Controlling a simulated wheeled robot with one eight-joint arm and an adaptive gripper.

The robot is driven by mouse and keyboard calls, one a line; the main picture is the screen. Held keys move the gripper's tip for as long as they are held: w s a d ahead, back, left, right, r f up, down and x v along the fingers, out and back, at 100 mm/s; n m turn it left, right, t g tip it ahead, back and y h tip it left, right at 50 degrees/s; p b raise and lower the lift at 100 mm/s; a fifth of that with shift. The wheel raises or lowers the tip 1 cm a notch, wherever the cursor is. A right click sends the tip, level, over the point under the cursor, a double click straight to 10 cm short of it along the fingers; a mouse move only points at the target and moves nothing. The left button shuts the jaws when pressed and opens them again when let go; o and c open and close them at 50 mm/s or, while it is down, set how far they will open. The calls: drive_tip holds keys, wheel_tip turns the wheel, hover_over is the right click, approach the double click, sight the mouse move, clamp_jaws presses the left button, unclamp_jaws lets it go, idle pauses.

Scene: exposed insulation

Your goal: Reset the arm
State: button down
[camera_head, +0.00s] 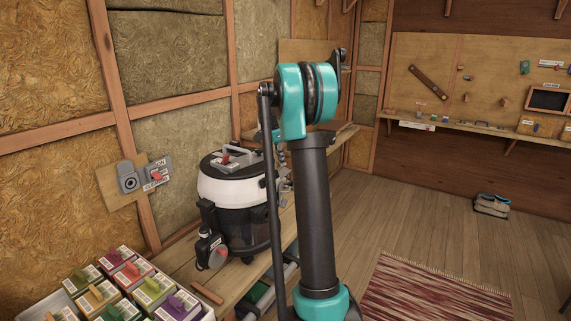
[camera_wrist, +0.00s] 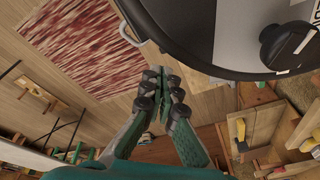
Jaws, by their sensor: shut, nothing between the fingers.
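My arm stands upright in the middle of the head view, in front of the bench and the vacuum. My gripper (camera_wrist: 162,84) shows in the wrist view with its fingertips together and nothing between them. It hangs in free space over the floor, beside the rounded dark body of the vacuum (camera_wrist: 245,45). In the head view my gripper is hidden or too small to tell apart behind my arm.
The black and white vacuum (camera_head: 232,195) stands on the wooden bench (camera_head: 180,262) along the left wall. Several labelled boxes (camera_head: 125,270) sit at the lower left. A wall switch (camera_head: 157,177) is above. A red rug (camera_head: 420,290) lies on open floor.

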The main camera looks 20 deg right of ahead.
idle(0.3)
drive_tip(key=s+a+f+n+t+y, duration=0.1)
drive_tip(key=s+a+f+n, duration=0.4)
drive_tip(key=s, duration=0.8)
drive_tip(key=s+a+f+n+t, duration=0.1)
drive_tip(key=s+a+f+n, duration=0.4)
drive_tip(key=s, duration=0.8)
drive_tip(key=s+a+f+n+t+y, duration=0.1)
drive_tip(key=s+a+f+n, duration=0.4)
drive_tip(key=s, duration=0.9)
drive_tip(key=f+n, duration=0.1)
drive_tip(key=n, duration=0.1)
drive_tip(key=shift+n+y, duration=0.3)
drive_tip(key=shift+n, duration=0.1)
